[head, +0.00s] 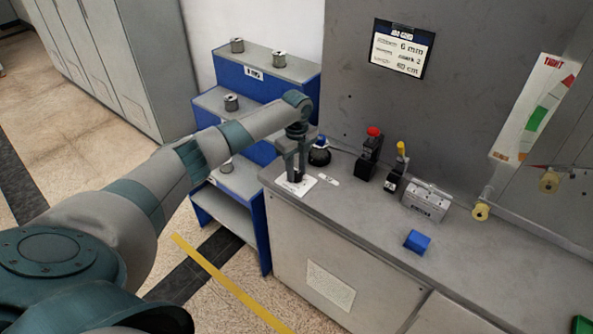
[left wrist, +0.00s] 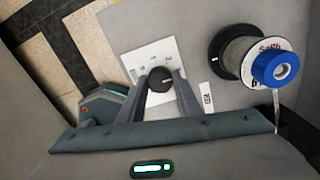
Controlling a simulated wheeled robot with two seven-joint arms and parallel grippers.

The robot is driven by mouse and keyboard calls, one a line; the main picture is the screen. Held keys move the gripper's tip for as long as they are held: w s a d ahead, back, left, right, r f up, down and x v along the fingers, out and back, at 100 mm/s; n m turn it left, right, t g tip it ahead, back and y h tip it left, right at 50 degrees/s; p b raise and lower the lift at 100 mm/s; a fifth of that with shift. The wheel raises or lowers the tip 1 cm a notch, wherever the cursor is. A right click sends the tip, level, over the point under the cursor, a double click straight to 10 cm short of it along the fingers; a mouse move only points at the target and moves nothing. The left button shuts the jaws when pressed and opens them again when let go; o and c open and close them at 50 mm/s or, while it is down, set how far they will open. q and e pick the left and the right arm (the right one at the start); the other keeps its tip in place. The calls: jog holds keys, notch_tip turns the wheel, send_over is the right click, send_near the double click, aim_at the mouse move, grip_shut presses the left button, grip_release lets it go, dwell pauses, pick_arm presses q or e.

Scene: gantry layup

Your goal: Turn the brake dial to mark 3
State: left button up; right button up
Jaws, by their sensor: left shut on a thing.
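The brake dial is a black round knob (left wrist: 160,80) with a white pointer line, on a white plate (left wrist: 143,58) with marks too small to read. In the head view the plate (head: 283,185) lies at the left end of the grey bench. My left gripper (head: 296,178) points down over the plate, and its fingers (left wrist: 159,88) are shut on the knob, one on each side. The knob is mostly hidden by the fingers in the head view. I cannot tell which mark the pointer is at. My right gripper is not in view.
A spool with a blue hub (left wrist: 270,65) stands beside the plate. A red-topped black device (head: 369,154), a yellow-topped one (head: 398,168), a grey metal block (head: 427,201) and a blue block (head: 418,241) are further right on the bench (head: 350,212). A blue stepped rack (head: 262,95) holds several spools.

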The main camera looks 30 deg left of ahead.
aim_at(297, 174)
pick_arm(q)
jog(key=shift+w+r, duration=0.1)
jog(key=o, duration=1.1)
jog(key=shift+c, duration=0.2)
notch_tip(297, 174, up, 17)
jog(key=b, duration=0.4)
jog(key=shift+r+b, duration=0.2)
jog(key=shift+b, duration=0.2)
